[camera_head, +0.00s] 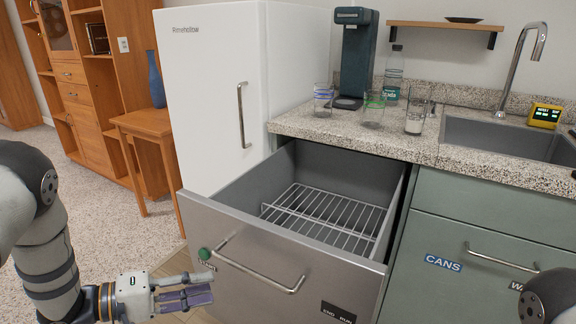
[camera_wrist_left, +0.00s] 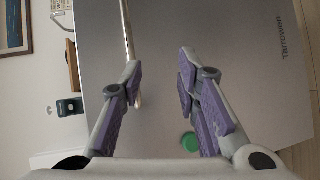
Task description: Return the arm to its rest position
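My left arm (camera_head: 45,240) comes in from the left edge and reaches low in front of the pulled-out drawer (camera_head: 240,230). My left gripper (camera_head: 205,286) is beside the left end of the drawer's bar handle (camera_head: 262,278). In the left wrist view its purple-padded fingers (camera_wrist_left: 158,70) are spread apart with nothing between them. The handle (camera_wrist_left: 128,30) shows there close to the left finger; I cannot tell whether they touch. A dark rounded part of my right arm (camera_head: 550,298) shows at the lower right, but its gripper is out of view.
The open drawer holds an empty wire rack (camera_head: 335,218). A white fridge (camera_head: 220,90) stands behind it at left, and a wooden side table (camera_head: 150,122) with a blue vase (camera_head: 155,80) farther left. The speckled counter (camera_head: 385,143) carries glasses, a bottle and a dispenser (camera_head: 355,55).

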